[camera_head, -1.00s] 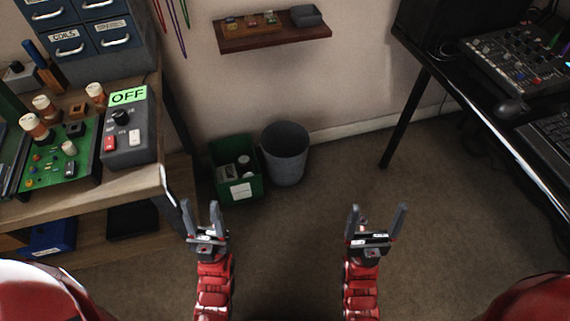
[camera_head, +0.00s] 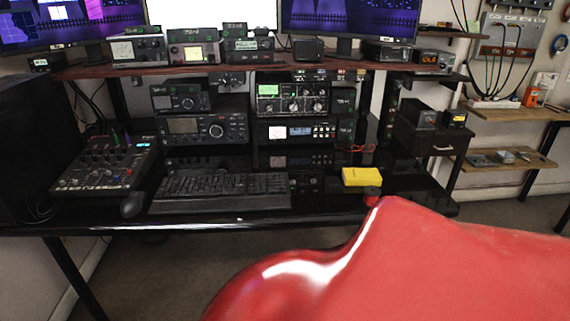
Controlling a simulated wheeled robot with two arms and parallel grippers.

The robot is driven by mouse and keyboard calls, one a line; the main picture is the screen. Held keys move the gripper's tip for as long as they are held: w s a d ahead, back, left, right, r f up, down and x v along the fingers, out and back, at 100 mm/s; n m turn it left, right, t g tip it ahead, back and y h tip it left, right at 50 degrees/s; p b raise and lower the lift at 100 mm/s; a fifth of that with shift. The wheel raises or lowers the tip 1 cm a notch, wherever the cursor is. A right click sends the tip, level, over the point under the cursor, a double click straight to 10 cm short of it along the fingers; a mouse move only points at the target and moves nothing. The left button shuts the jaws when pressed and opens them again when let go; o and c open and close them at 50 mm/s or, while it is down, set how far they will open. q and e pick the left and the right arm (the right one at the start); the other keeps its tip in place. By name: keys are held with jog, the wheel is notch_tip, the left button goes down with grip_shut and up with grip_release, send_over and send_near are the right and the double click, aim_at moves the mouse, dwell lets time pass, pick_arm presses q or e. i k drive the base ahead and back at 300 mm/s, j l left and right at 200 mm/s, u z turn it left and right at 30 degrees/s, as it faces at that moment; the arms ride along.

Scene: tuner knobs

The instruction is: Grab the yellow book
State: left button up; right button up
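The yellow book (camera_head: 361,177) lies flat on the black desk (camera_head: 240,217), to the right of the keyboard and near the desk's right part. A large red part of my own body fills the lower right of the head view and comes close below the book. Neither of my grippers shows in the head view now, so I cannot see whether they are open or shut.
A keyboard (camera_head: 222,188), a mouse (camera_head: 133,204) and an audio mixer (camera_head: 105,165) occupy the desk's left and middle. Radios (camera_head: 205,129) line the back, below monitors.

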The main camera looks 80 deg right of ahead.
aim_at(352, 176)
jog(key=z, duration=0.45)
jog(key=j+z, duration=0.1)
jog(key=z, duration=0.85)
jog(key=k+z, duration=0.1)
jog(key=z, duration=1.35)
jog(key=k, duration=0.05)
